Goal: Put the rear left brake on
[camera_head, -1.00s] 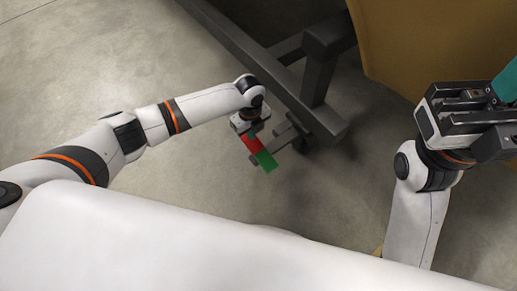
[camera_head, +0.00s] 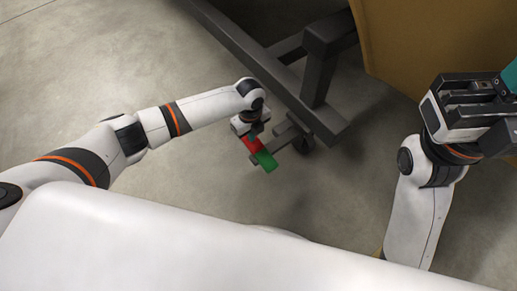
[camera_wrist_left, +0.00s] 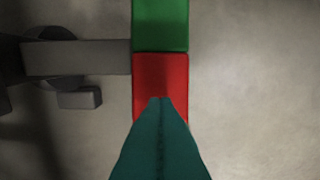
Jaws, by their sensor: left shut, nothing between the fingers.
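The rear left brake is a two-coloured pedal, red (camera_head: 252,144) and green (camera_head: 266,161), at the foot of the dark frame in the head view. In the left wrist view its green half (camera_wrist_left: 160,25) is at the top and its red half (camera_wrist_left: 160,75) below. My left gripper (camera_wrist_left: 160,99) is shut and empty, its teal fingertips together over the red half. I cannot tell whether they touch it. In the head view this gripper (camera_head: 243,124) is just above the red half, fingertips not discernible. My right gripper (camera_head: 498,100) is at the right edge, partly cut off.
A dark metal frame (camera_head: 268,80) runs diagonally beside my left gripper, with a wheel (camera_head: 304,145) near the pedal. A grey bracket (camera_wrist_left: 75,57) joins the pedal from the left. A large mustard-coloured body (camera_head: 435,35) stands at upper right. Floor left of the frame is clear.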

